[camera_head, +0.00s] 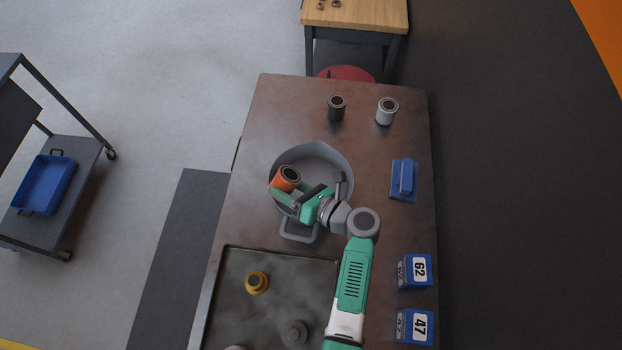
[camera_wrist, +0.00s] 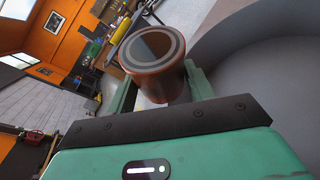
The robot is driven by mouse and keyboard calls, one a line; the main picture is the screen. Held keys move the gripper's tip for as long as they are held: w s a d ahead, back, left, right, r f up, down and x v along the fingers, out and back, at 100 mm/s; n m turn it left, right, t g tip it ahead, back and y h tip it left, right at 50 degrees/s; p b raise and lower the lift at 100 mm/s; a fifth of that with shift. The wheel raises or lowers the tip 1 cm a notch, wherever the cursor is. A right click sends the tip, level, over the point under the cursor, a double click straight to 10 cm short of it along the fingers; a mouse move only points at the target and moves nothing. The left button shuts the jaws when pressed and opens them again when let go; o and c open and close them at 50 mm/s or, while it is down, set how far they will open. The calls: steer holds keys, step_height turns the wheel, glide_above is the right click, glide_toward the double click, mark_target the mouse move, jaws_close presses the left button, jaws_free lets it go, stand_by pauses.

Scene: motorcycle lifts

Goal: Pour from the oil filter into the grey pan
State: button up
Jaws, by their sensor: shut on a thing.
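The oil filter is an orange can with a dark ringed end (camera_head: 285,178), and my gripper (camera_head: 284,190) is shut on it. In the head view it is over the left part of the grey pan (camera_head: 325,156), tilted, with its dark end facing up and to the right. In the wrist view the filter (camera_wrist: 155,65) sits between the two green fingers, its ringed end toward the camera. The pan's curved grey wall (camera_wrist: 225,50) fills the right of that view. No liquid is seen leaving the filter. My wrist hides part of the pan.
A black can (camera_head: 337,108) and a white can (camera_head: 386,110) stand behind the pan. A blue object (camera_head: 404,180) and two blue numbered boxes (camera_head: 415,271) line the right edge. A dark tray (camera_head: 235,310) with a yellow-orange part (camera_head: 257,283) lies in front.

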mark_target(289, 178)
steer(key=shift+w+d+f+b, duration=0.1)
steer(key=shift+d+f+b, duration=0.05)
steer(key=shift+b, duration=0.2)
steer(key=shift+d+r+m+y+b, duration=0.1)
steer(key=shift+r+m+y+b, duration=0.25)
steer(key=shift+m+y+b, duration=0.35)
stand_by(0.4)
steer(key=shift+r+m+p, duration=0.3)
steer(key=shift+r+m, duration=0.5)
steer(key=shift+r, duration=0.3)
stand_by(0.8)
steer(key=shift+r+m+t+y+b, duration=0.35)
steer(key=shift+m+b, duration=0.2)
steer(key=shift+m, duration=0.25)
steer(key=shift+r+m+t+y+b, duration=0.25)
steer(key=shift+m+y+b, duration=0.25)
steer(key=shift+m, duration=0.3)
stand_by(2.3)
steer(key=shift+w+d+r+m, duration=0.15)
steer(key=shift+m, duration=0.25)
stand_by(0.3)
